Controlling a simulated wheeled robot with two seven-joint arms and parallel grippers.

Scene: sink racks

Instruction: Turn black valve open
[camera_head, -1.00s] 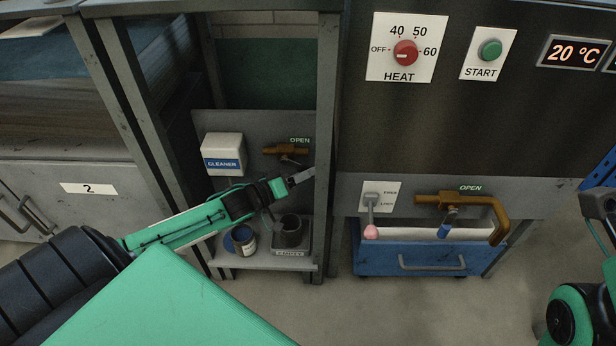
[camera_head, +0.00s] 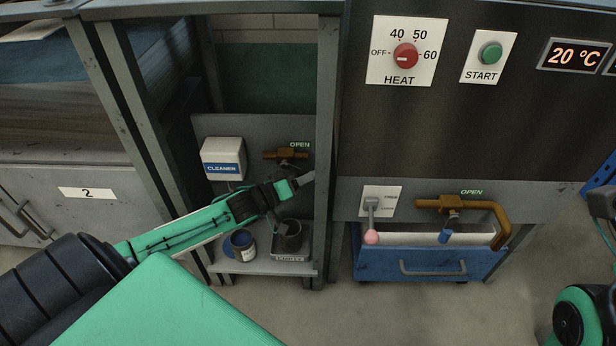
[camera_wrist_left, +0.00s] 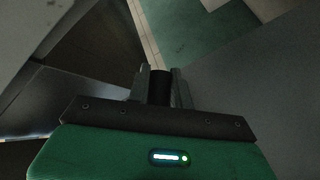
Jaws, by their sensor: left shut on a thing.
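A brass valve body (camera_head: 286,154) sits on the grey back panel of the left bay, under a green OPEN label (camera_head: 299,144). My left gripper (camera_head: 303,179) is just below and to the right of it. In the left wrist view a black cylindrical piece (camera_wrist_left: 159,88), apparently the black valve's handle, sits between the two fingers, which are shut on it. In the head view my gripper and wrist hide most of that handle, so its angle cannot be told.
A cleaner box (camera_head: 223,158) hangs left of the valve. A metal post (camera_head: 326,150) is close right of my gripper. A second brass valve with a blue handle (camera_head: 446,236) is farther right.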

